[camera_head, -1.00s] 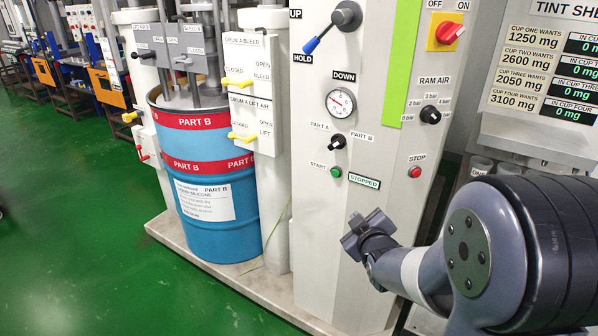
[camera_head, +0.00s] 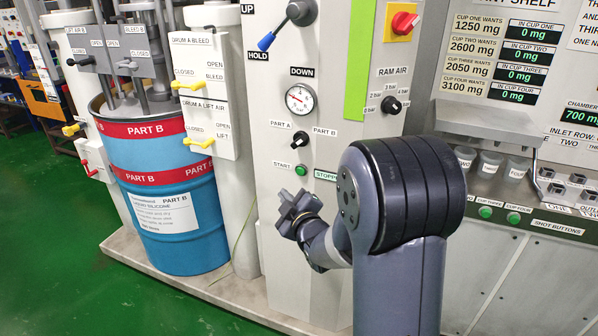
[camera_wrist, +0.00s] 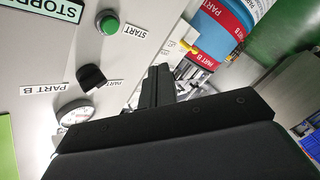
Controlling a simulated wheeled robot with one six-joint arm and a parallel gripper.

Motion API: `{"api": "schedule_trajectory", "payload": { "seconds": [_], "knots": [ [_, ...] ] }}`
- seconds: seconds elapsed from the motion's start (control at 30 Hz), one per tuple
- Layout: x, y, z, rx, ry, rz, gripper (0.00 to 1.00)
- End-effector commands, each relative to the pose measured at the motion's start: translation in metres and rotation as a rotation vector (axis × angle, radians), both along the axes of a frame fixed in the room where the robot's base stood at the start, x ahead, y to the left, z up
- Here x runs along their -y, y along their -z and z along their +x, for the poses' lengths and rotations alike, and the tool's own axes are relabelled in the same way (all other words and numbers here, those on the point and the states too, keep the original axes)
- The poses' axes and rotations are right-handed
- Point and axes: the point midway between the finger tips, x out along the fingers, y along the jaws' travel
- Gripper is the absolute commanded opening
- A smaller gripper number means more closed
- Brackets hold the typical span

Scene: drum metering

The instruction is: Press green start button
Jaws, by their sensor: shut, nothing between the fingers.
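The green start button (camera_head: 301,170) sits on the grey panel beside the START label, left of the STOPPED sign (camera_head: 325,176). In the wrist view the green button (camera_wrist: 108,23) shows at the upper left, apart from my gripper (camera_wrist: 160,68), whose fingers are together with nothing between them. In the head view my gripper (camera_head: 285,196) is just below and slightly left of the button, in front of the panel. I cannot tell its exact distance from the panel. The red stop button does not show; my arm covers part of the panel on the right.
Just above the button is the black Part A/Part B selector knob (camera_head: 300,138), also in the wrist view (camera_wrist: 92,76). A pressure gauge (camera_head: 299,99) is higher up. A blue drum (camera_head: 170,215) stands left. Cups and green shot buttons (camera_head: 485,212) are at the right.

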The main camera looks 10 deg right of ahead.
Motion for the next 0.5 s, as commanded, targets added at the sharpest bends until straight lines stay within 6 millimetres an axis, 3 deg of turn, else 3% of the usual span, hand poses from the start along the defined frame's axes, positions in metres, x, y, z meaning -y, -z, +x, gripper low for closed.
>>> {"api": "schedule_trajectory", "payload": {
  "seconds": [0.5],
  "knots": [
    [0.04, 0.001, 0.054, 0.001, 0.001, 0.001, 0.0]
  ]
}}
